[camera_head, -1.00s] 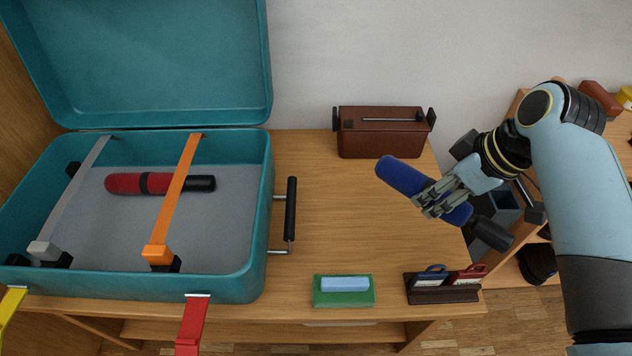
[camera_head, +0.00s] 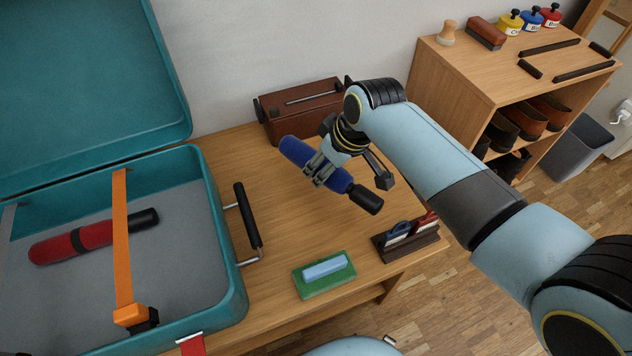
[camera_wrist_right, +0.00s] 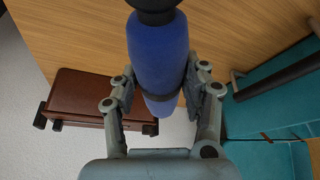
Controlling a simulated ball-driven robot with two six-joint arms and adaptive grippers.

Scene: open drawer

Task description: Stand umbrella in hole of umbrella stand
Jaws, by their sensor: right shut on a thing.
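My right gripper (camera_head: 321,170) is shut around the middle of a folded blue umbrella (camera_head: 299,151) with a black end. The umbrella is tilted, its black end toward the lower right, and appears above the wooden table. In the right wrist view the blue umbrella (camera_wrist_right: 157,50) runs between the two fingers (camera_wrist_right: 155,95), its black end at the top edge. A folded red umbrella (camera_head: 92,236) with a black end lies in the open teal suitcase (camera_head: 232,290). I cannot make out an umbrella stand for certain. My left gripper is out of view.
A brown case (camera_head: 303,108) stands at the table's back. A green block with a light-blue top (camera_head: 324,273) and a dark holder (camera_head: 408,242) sit near the front edge. Right are a shoe shelf (camera_head: 483,72) and a grey bin (camera_head: 580,148). Bare tabletop lies beside the suitcase.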

